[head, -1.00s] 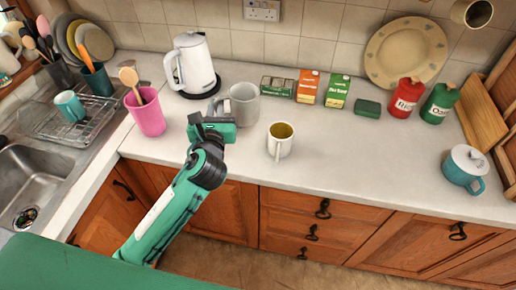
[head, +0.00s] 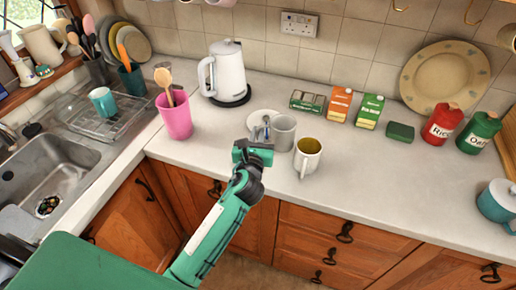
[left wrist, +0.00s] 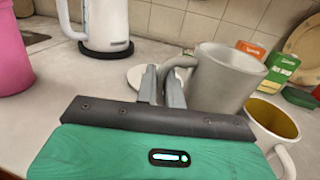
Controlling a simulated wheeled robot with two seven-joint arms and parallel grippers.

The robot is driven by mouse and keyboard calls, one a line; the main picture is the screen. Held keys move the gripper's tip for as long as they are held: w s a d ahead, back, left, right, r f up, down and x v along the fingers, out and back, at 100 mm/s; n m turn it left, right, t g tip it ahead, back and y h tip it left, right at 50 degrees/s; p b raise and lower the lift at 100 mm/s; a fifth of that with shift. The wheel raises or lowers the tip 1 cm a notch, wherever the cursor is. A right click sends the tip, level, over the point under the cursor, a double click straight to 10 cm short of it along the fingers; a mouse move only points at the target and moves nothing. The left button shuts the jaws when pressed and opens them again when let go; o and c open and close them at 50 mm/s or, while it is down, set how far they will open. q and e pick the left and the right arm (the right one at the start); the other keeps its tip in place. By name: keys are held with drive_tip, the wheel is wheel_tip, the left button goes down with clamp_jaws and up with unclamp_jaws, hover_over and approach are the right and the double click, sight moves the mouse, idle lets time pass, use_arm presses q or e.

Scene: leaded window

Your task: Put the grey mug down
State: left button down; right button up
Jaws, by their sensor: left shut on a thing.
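The grey mug (head: 284,133) is upright at the middle of the counter, just left of a white mug (head: 307,160). My left gripper (head: 262,132) is shut on its handle, from the mug's left side. In the left wrist view the fingers (left wrist: 162,85) close on the handle of the grey mug (left wrist: 222,82). The bottom of the mug is hidden there by the gripper. I cannot tell whether its base touches the counter (head: 225,135). My right gripper is not in view.
A white saucer (head: 257,117) lies just behind my left gripper. The white kettle (head: 229,70) and pink cup (head: 175,120) stand to the left. Several boxes, including an orange one (head: 340,103), stand behind. Counter to the right of the white mug is clear.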

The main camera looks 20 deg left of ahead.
use_arm(q)
drive_tip(key=shift+f+b, duration=0.65)
drive_tip(key=shift+f, duration=2.1)
drive_tip(key=shift+f, duration=0.15)
drive_tip(key=c, duration=1.5)
unclamp_jaws()
